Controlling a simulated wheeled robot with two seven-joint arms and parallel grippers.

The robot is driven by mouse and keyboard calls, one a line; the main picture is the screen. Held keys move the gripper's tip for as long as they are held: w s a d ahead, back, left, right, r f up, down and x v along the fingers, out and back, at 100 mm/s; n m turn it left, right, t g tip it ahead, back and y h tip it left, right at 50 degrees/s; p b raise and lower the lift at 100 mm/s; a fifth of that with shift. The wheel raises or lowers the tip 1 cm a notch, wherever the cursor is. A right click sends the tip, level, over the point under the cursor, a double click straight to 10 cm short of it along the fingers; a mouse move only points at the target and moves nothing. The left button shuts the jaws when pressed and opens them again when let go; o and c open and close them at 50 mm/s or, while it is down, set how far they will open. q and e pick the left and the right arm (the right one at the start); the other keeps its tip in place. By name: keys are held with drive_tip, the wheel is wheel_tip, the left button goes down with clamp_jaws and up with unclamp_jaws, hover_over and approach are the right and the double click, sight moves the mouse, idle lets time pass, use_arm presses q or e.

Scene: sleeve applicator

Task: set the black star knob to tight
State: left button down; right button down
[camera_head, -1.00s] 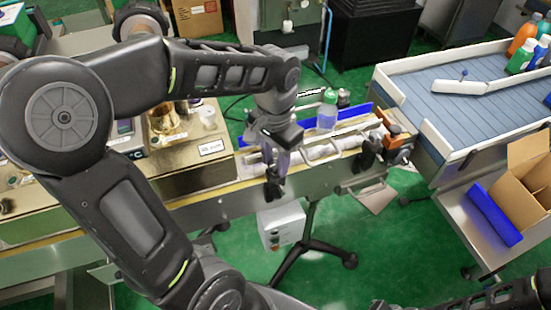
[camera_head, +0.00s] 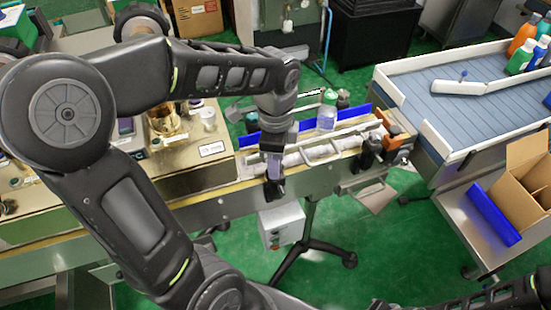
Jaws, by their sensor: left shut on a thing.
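My left gripper (camera_head: 273,177) points down at the front rail of the conveyor (camera_head: 225,208). It is shut on a small dark part at that rail, which I take to be the black star knob (camera_head: 274,190). The fingers and wrist hide most of the knob, so its lobes and any tight mark cannot be read. My right gripper is out of view; only a piece of the right arm shows at the lower right edge.
A clear bottle with a green cap (camera_head: 327,112) stands on the conveyor beside a blue rail (camera_head: 355,113). Black and orange fittings (camera_head: 393,145) sit at its right end. A grey control box (camera_head: 282,224) hangs below. A blue-belted table (camera_head: 465,95) is at right.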

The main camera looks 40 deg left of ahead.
use_arm(q)
drive_tip(key=m, duration=0.4)
drive_tip(key=shift+r+m, duration=0.1)
drive_tip(key=shift+m, duration=0.3)
drive_tip(key=m+p, duration=0.1)
drive_tip(key=m, duration=0.4)
drive_tip(key=c, duration=1)
unclamp_jaws()
wheel_tip(320, 180, up, 8)
drive_tip(key=shift+f, duration=0.15)
drive_tip(key=shift+f, duration=0.1)
